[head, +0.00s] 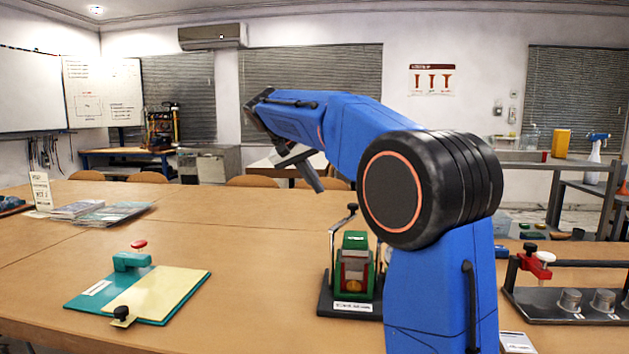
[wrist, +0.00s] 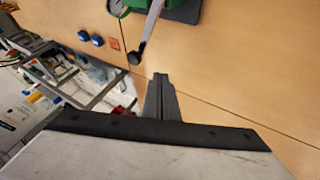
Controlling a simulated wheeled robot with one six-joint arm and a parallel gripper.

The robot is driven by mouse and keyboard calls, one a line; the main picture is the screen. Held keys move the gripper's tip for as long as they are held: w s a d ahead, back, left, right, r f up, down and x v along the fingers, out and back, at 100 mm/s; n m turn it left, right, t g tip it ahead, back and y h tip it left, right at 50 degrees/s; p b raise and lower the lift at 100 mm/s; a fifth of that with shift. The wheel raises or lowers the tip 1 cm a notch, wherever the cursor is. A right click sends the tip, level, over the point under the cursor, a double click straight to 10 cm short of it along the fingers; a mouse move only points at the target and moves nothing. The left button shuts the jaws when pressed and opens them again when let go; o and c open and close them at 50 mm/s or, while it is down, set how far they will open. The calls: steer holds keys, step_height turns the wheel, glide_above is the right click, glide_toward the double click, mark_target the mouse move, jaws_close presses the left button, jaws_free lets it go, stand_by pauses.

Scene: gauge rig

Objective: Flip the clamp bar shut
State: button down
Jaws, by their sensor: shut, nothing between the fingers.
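A green block-shaped fixture (head: 355,242) stands on a black base (head: 338,307) with a white label, just left of my arm. My gripper (head: 317,186) is shut and empty, above and left of the knob. In the wrist view its fingertips (wrist: 160,78) are just below the knob, apart from it.
A teal board (head: 75,303) with a cream plate and a red-knobbed clamp lies on the left of the table. A dark rail (head: 540,305) with a red clamp and metal cylinders stands at the right. Bare tabletop (head: 255,260) separates board and fixture.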

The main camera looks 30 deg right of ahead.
steer(key=s+d+f, duration=0.1)
steer(key=d+f, duration=0.4)
steer(key=d, duration=0.2)
steer(key=shift+s, duration=0.25)
stand_by(0.3)
